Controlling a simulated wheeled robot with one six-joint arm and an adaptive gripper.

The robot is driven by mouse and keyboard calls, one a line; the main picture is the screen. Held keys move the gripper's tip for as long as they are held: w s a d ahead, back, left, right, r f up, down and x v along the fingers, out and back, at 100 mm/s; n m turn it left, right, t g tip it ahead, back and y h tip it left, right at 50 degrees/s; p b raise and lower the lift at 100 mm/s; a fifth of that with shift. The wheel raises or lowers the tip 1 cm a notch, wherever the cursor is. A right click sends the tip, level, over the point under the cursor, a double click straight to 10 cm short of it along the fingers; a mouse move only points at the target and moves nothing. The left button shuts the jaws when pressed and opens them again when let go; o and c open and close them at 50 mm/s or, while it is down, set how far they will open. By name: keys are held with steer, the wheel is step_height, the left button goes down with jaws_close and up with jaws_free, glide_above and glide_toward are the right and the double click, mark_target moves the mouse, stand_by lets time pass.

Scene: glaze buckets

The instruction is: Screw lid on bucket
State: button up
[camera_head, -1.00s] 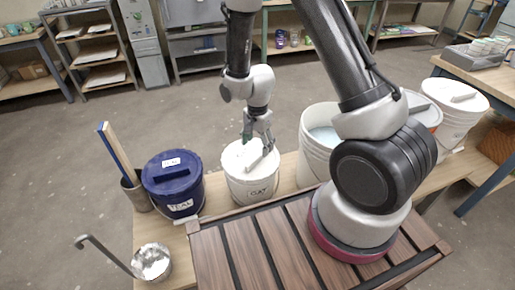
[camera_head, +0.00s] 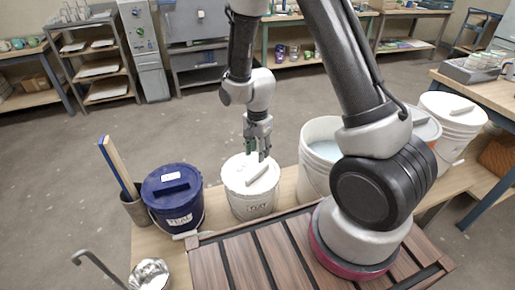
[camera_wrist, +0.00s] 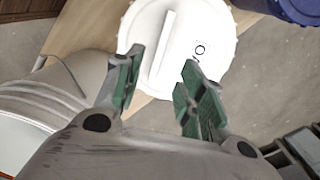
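A white bucket (camera_head: 252,207) with a dark label stands on the wooden bench. Its white lid (camera_head: 236,176) lies on top, with a straight raised bar (camera_head: 263,173) across it. How tightly the lid sits I cannot tell. My gripper (camera_head: 258,157) hangs over the far part of the lid. In the wrist view, my gripper (camera_wrist: 160,83) has its green-padded fingers apart and nothing between the pads. The lid (camera_wrist: 215,40) and its bar (camera_wrist: 163,45) show past the fingertips, the bar roughly in line with the gap. Contact with the lid is not visible.
A blue lidded bucket (camera_head: 173,205) stands close on the left, beside a can holding wooden sticks (camera_head: 137,210). An open white bucket (camera_head: 312,180) with pale liquid stands on the right. A slatted wooden platform (camera_head: 235,262) lies in front.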

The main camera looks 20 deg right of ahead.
mark_target(257, 170)
steer(key=shift+f, duration=4.95)
jaws_close()
